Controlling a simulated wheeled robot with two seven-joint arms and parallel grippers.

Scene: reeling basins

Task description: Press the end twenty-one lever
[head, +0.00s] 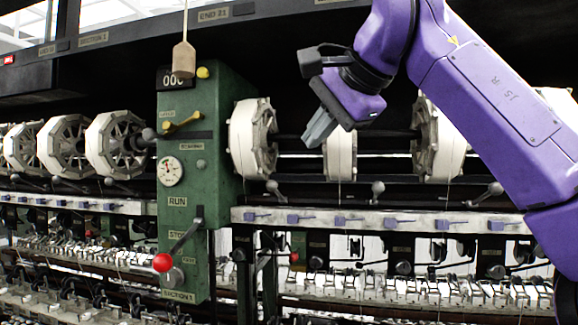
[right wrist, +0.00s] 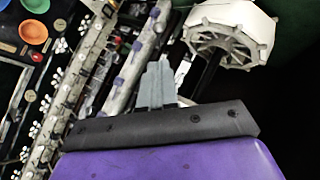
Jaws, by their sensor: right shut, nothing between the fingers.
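My right gripper (head: 319,131) is shut and empty, pointing down-left in front of the white reels, above the rail. In the right wrist view its grey fingers (right wrist: 156,84) lie together over the machine. An "END 21" sign (head: 214,15) is on the upper beam, left of the gripper. Grey ball-topped levers stand below the reels: one (head: 273,188) below-left of the gripper, one (head: 378,188) below-right and one (head: 486,194) further right. Small purple levers (head: 296,219) line the pale rail. Their labels are too small to read, so I cannot tell which is end twenty-one's. My left gripper is out of view.
A green control post (head: 200,140) with a dial (head: 171,171) and a red-knobbed lever (head: 163,262) stands left of my gripper. A wooden tag (head: 184,60) hangs before it. White reels (head: 341,155) are close behind the gripper. Coloured basins (right wrist: 33,33) show in the right wrist view.

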